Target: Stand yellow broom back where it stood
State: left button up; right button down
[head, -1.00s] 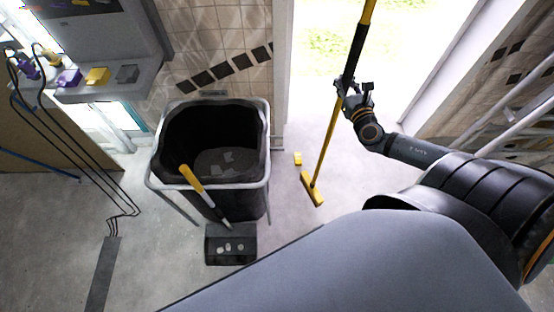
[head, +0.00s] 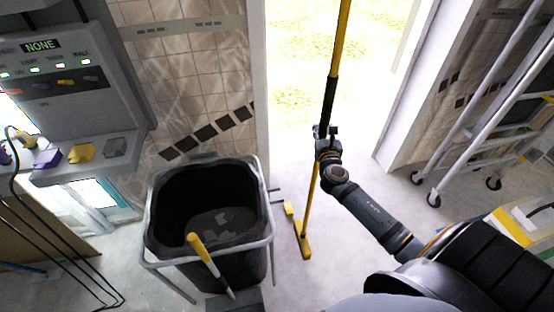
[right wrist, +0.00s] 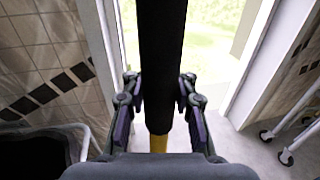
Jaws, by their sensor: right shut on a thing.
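The yellow broom (head: 311,195) is upright with a slight tilt in the head view, in front of the bright doorway. Its yellow head (head: 303,240) is at floor level; I cannot tell whether it touches the floor. My right gripper (head: 326,132) is shut on the broom's black grip section. In the right wrist view the black grip (right wrist: 161,70) stands between the two fingers, with a bit of yellow handle below it. My left gripper is not in view.
A black bin (head: 160,215) in a grey frame stands left of the broom, with a yellow-handled dustpan (head: 204,255) before it. A wheeled ladder rack (head: 490,100) stands at the right. A control panel (head: 60,75) is at the left.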

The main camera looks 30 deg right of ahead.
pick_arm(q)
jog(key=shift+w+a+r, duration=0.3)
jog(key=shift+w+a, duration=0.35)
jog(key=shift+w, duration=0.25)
pick_arm(e)
jog(key=w+a+f, duration=0.1)
jog(key=w+a, duration=0.1)
jog(key=a, duration=0.5)
jog(key=w+a+f, duration=0.1)
jog(key=w+a, duration=0.1)
jog(key=a, duration=0.5)
jog(key=shift+a, duration=0.25)
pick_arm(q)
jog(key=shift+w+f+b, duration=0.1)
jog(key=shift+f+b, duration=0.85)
pick_arm(e)
jog(key=f, duration=0.5)
jog(key=shift+a, duration=0.2)
jog(key=shift+f, duration=0.15)
jog(key=c, duration=1.1)
grip_release()
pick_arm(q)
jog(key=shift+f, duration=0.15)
pick_arm(e)
jog(key=shift+o, duration=0.3)
